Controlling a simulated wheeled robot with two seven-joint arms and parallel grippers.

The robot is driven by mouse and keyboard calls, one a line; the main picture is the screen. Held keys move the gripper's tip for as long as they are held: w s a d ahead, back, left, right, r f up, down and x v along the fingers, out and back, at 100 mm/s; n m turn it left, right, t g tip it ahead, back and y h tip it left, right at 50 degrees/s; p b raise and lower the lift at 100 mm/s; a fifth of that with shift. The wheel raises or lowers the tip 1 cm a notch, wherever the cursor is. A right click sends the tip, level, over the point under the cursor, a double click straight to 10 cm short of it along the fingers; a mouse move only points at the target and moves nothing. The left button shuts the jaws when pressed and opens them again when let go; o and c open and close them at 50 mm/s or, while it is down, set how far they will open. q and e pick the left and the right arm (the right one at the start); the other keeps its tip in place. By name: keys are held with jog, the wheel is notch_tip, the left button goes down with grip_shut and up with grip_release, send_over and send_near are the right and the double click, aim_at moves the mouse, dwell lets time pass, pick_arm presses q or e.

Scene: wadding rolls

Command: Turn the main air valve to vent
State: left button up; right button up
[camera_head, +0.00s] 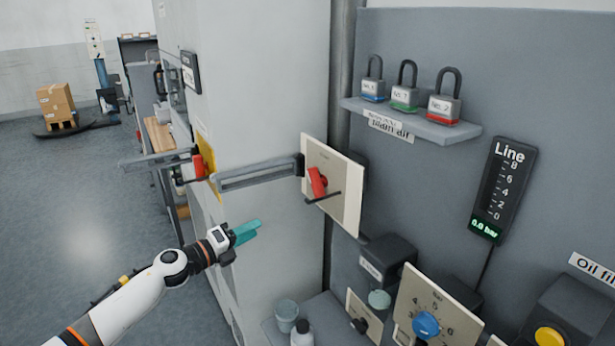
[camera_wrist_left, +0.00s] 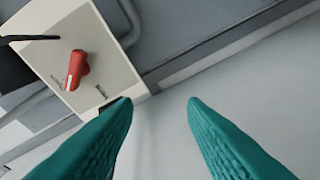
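A red valve handle (camera_head: 317,182) sits on a cream plate (camera_head: 344,200) on the grey panel, beside a grey bracket arm; I take it for the main air valve. In the left wrist view the red handle (camera_wrist_left: 76,68) is at the upper left, with small label words on the plate too blurred to read surely. My left gripper (camera_head: 247,232) has teal fingers and is below and left of the handle, apart from it. In the left wrist view its fingertips (camera_wrist_left: 160,104) are spread with nothing between them. My right gripper is not in view.
A second red handle (camera_head: 199,166) is on a yellow plate further left. A shelf (camera_head: 412,121) holds three padlocks. The Line gauge (camera_head: 501,190) reads 0.0 bar. A blue knob (camera_head: 426,325) and a yellow button (camera_head: 549,337) are at lower right. Open floor (camera_head: 70,215) lies left.

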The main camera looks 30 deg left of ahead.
aim_at(310, 182)
pick_arm(q)
jog(key=s+d+r+m+g+h, duration=0.1)
jog(key=d+r+m+h, duration=0.1)
jog(key=d+r+m, duration=0.3)
jog(key=d+r+m+g+h, duration=0.1)
jog(key=r+m+h, duration=0.15)
jog(key=r, duration=0.45)
jog(key=shift+t+y, duration=0.3)
jog(key=shift+y, duration=0.25)
jog(key=p+x, duration=0.5)
jog(key=x, duration=0.5)
jog(key=shift+a+r, duration=0.2)
jog(key=shift+f+p+x, duration=0.2)
jog(key=shift+p+x, duration=0.15)
jog(key=shift+x, duration=0.45)
grip_shut()
